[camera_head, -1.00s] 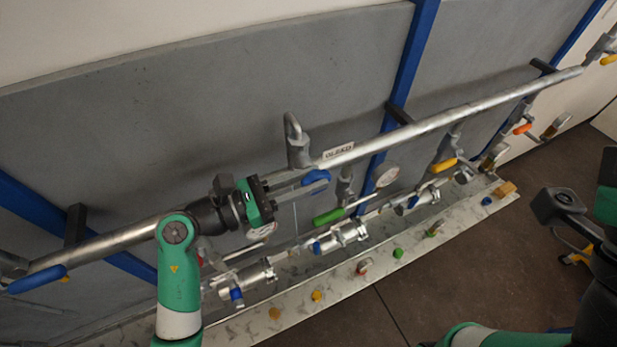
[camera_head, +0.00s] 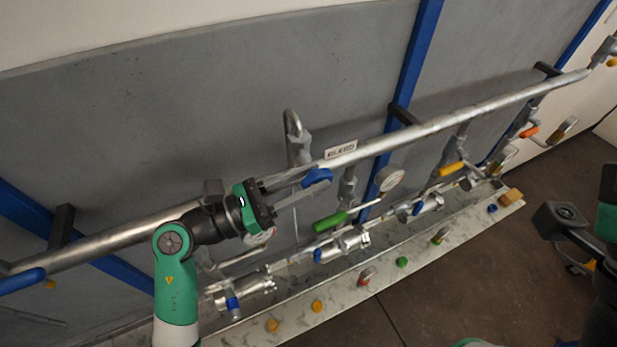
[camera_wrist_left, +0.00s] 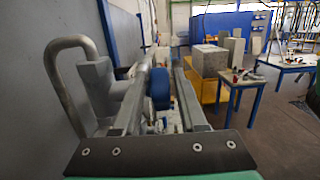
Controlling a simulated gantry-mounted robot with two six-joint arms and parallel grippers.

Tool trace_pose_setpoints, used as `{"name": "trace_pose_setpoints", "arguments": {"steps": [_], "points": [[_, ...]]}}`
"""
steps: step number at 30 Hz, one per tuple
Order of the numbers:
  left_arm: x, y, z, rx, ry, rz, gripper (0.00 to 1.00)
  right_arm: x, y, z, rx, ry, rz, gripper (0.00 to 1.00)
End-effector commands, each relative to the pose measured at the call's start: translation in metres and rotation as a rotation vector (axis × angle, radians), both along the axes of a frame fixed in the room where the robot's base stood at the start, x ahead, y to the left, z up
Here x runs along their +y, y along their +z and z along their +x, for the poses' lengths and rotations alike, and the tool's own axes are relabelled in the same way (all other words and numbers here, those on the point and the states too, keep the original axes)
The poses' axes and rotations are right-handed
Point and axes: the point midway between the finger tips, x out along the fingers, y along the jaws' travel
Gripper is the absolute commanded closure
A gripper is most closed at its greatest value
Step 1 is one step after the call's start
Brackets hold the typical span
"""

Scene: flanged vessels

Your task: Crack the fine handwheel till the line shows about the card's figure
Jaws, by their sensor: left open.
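My left gripper (camera_head: 296,187) is open, reaching right along the silver pipe. Its fingertips are close to a blue round handwheel (camera_head: 318,177). In the left wrist view the blue wheel (camera_wrist_left: 159,89) shows edge-on between the two open fingers (camera_wrist_left: 163,115); whether they touch it I cannot tell. A round white-faced gauge (camera_head: 390,178) stands to the right of the wheel; its reading is too small to make out. A small white lettered plate (camera_head: 341,150) sits behind the pipe; I cannot tell if it is the card. My right gripper's fingers are not visible.
A green lever handle (camera_head: 330,222) and a yellow one (camera_head: 451,170) hang below the pipe. A bent grey pipe (camera_head: 293,124) rises behind my left gripper. Several coloured knobs line the ledge (camera_head: 340,306) below. Dark floor (camera_head: 470,270) lies open in front.

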Motion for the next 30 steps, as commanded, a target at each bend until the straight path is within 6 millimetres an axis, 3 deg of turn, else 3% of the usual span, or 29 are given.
{"name": "trace_pose_setpoints", "arguments": {"steps": [5,16,21,30], "points": [[0.019,-0.005,-0.009,-0.001,0.004,-0.001,0.59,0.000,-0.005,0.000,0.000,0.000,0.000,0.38],[0.090,-0.015,-0.046,-0.001,0.005,-0.001,0.59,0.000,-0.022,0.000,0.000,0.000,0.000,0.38],[0.101,-0.015,-0.053,-0.001,0.001,0.000,0.59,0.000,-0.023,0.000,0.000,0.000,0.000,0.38],[0.101,-0.014,-0.054,0.000,0.000,0.000,0.59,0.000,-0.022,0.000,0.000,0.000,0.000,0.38]]}}
